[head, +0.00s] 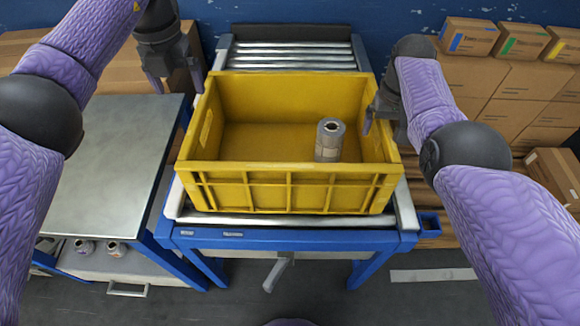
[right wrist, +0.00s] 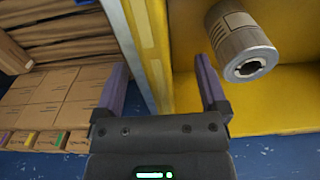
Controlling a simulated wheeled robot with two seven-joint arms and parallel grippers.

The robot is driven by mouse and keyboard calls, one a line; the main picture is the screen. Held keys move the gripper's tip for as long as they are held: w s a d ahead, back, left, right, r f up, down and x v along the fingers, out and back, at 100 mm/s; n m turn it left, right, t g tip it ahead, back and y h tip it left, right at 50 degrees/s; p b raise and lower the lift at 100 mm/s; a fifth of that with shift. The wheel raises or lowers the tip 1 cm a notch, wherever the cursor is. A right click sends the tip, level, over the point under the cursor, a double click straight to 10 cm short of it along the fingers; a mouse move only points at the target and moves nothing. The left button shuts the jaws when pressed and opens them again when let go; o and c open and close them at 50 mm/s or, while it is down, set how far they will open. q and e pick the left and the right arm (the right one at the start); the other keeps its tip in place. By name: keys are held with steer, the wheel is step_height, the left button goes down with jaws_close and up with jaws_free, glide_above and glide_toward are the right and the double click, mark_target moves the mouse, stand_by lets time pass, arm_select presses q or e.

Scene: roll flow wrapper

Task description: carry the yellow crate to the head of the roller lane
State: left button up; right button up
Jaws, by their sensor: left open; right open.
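The yellow crate (head: 285,187) sits on the near part of the roller lane (head: 290,60), with bare rollers showing beyond its far wall. A grey roll (head: 329,141) stands upright inside the crate, right of its middle; it also shows in the right wrist view (right wrist: 240,45). My right gripper (head: 382,122) is open at the crate's right wall. In the right wrist view its fingers (right wrist: 160,90) straddle the yellow wall, one outside and one inside; contact cannot be told.
A grey-topped table (head: 110,160) stands to the left, with small rolls (head: 100,247) on a shelf below. Stacked cardboard boxes (head: 510,85) fill the right side. A blue wall (head: 390,15) closes the back. Grey floor lies in front of the lane.

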step_height(320, 180, up, 8)
steer(key=shift+f, duration=0.25)
